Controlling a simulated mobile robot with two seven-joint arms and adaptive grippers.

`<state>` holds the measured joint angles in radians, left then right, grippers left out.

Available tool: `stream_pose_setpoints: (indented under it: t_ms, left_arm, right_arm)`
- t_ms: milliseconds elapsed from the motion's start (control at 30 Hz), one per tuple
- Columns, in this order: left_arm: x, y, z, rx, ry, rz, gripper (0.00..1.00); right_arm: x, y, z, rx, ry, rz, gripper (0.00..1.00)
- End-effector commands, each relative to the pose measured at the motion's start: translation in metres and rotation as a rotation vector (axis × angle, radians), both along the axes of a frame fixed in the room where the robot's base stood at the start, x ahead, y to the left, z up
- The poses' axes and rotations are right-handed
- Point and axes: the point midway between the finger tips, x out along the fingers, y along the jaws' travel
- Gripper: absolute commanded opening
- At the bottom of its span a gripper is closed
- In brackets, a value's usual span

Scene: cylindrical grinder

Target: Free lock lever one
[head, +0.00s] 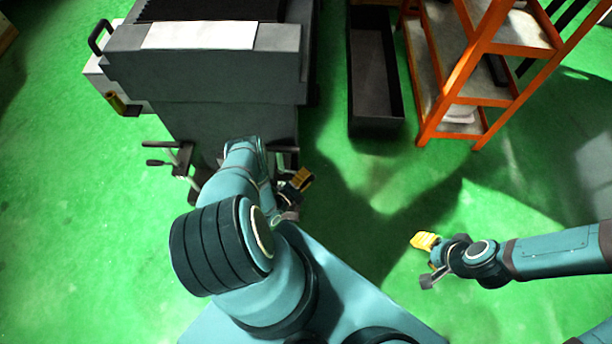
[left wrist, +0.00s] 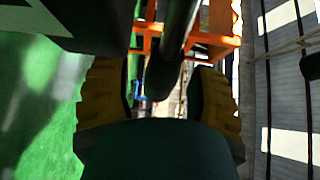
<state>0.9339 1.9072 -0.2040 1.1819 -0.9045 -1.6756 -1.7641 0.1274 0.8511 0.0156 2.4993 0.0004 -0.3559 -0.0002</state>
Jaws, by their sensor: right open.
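The grinder (head: 200,75) is a grey machine at the upper left of the head view. A dark crossed handle (head: 178,158) sticks out low on its near side; I cannot tell whether it is lock lever one. My left gripper (head: 296,184) is at the machine's lower right corner, partly hidden by my arm. In the left wrist view its yellow-backed fingers (left wrist: 160,88) stand apart. A dark round-ended bar (left wrist: 175,50) shows between them, with gaps at its sides; it may be a lever. My right gripper (head: 425,252) is open and empty over the green floor.
A long black bin (head: 374,90) stands on the floor right of the grinder. An orange shelf rack (head: 465,85) stands at the upper right. A black loop handle (head: 99,38) is at the grinder's far left. The floor around my right gripper is clear.

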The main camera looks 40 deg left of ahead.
Motion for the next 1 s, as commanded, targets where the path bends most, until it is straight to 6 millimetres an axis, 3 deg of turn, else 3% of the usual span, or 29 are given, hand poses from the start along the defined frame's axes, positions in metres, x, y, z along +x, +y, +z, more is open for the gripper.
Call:
stream_pose_setpoints:
  t_ms: [333, 733, 1000]
  left_arm:
    - [-0.011, 0.002, 0.000, 0.001, 0.000, 0.002, 0.58]
    - [-0.088, 0.005, -0.001, -0.001, 0.003, 0.002, 0.58]
    - [-0.117, 0.007, 0.000, 0.000, 0.001, 0.002, 0.58]
  right_arm:
    - [0.000, 0.000, 0.000, 0.000, 0.000, 0.000, 0.47]
    - [0.000, 0.000, 0.000, 0.000, 0.000, 0.000, 0.47]
    - [0.000, 0.000, 0.000, 0.000, 0.000, 0.000, 0.47]
